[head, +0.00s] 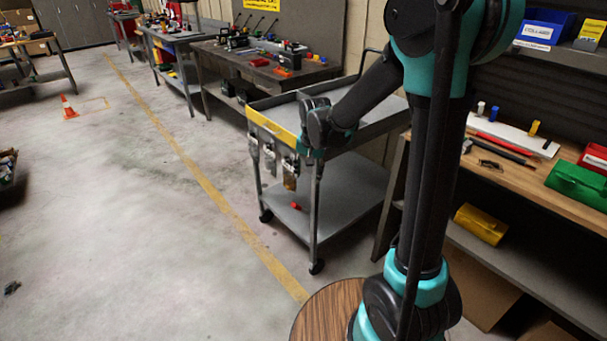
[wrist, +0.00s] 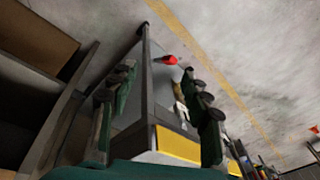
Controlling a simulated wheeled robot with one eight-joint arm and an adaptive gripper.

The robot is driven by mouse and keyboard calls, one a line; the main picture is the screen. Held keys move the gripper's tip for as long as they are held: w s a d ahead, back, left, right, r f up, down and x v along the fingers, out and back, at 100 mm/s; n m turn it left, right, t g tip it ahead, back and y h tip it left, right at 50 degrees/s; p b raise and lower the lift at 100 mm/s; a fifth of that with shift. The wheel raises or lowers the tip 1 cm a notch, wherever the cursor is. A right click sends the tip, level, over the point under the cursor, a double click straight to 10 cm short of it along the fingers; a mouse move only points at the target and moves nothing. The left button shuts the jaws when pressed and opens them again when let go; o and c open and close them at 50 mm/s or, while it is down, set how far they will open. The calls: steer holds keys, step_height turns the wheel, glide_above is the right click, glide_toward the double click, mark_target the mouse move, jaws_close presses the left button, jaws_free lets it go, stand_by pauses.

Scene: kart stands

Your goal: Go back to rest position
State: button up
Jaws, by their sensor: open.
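My gripper (wrist: 158,88) is open, with its two dark green fingers apart and nothing seen held between them. In the head view my arm reaches to the front edge of a grey two-tier cart (head: 345,190), and the fingers are mostly hidden there. The cart's yellow front strip (head: 272,127) also shows low in the wrist view (wrist: 178,145). Several small pieces hang along that front edge, among them a brass-coloured one (head: 290,182). A small red object (head: 296,206) is on the lower shelf; a red object also shows between the fingers' view (wrist: 166,60).
A cluttered bench (head: 265,70) stands behind the cart. The floor at left is mostly clear, with an orange cone (head: 68,107) far off.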

steer(key=s+d+f+n+t, duration=0.1)
steer(key=s+d, duration=0.7)
steer(key=s, duration=0.2)
steer(key=s+d+f+n+t, duration=0.1)
steer(key=s+d+f+n, duration=0.1)
steer(key=s+d, duration=0.7)
steer(key=shift+s+n+h, duration=0.3)
steer(key=shift+s+h, duration=0.1)
steer(key=shift+s, duration=0.65)
steer(key=shift+c, duration=0.4)
